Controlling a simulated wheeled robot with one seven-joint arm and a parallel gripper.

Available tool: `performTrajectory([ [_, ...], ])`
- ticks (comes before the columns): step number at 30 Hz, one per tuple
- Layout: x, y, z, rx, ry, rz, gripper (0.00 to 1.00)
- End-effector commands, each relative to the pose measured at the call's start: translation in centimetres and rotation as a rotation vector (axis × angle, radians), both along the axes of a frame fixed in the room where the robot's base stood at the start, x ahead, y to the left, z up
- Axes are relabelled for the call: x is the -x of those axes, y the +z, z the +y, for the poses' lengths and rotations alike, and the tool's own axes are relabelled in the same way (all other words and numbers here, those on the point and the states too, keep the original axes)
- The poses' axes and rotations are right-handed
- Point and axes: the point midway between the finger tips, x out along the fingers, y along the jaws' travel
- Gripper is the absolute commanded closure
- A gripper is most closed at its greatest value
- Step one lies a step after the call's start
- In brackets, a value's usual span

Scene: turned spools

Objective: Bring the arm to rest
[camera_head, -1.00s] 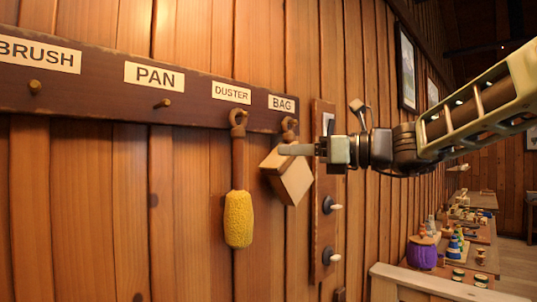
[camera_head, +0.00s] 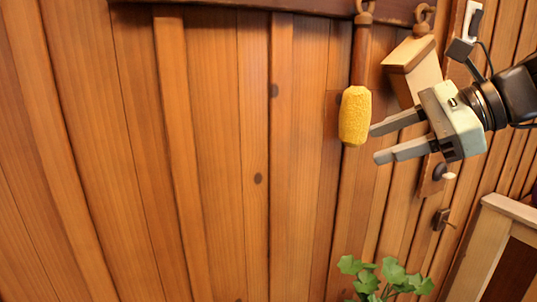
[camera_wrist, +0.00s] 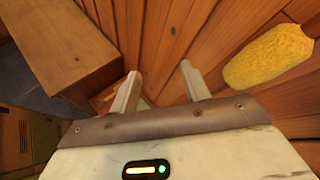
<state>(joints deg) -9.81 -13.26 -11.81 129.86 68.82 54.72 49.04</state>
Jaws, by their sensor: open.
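My gripper (camera_head: 385,143) is open and empty in front of the wood-plank wall at the right of the head view. Its two pale fingers point left, towards the yellow duster (camera_head: 354,116). The duster hangs by its handle from a peg; whether a fingertip touches it, I cannot tell from the head view. In the wrist view the open fingers (camera_wrist: 158,84) hold nothing, and the duster (camera_wrist: 268,56) is apart from them at the right.
A wooden box-like thing (camera_head: 410,54) hangs from a peg just above my gripper. A dark rail (camera_head: 300,7) runs along the top. A green plant (camera_head: 385,280) is at the bottom, and a pale wooden frame (camera_head: 478,240) at lower right. The wall at left is bare.

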Motion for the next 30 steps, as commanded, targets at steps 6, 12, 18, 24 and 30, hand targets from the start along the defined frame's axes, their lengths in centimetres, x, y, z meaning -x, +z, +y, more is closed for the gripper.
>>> performTrajectory([
  [6, 7.3, -10.6, 5.0, 0.472, 0.565, -0.171, 0.53],
  [12, 14.2, -18.4, 5.6, 0.828, 1.262, -0.463, 0.53],
  [18, 17.6, -22.1, 4.8, 0.975, 1.791, -0.728, 0.53],
  [24, 18.4, -23.0, 4.5, 1.004, 1.973, -0.831, 0.53],
  [30, 18.4, -23.0, 4.5, 1.005, 1.973, -0.832, 0.53],
])
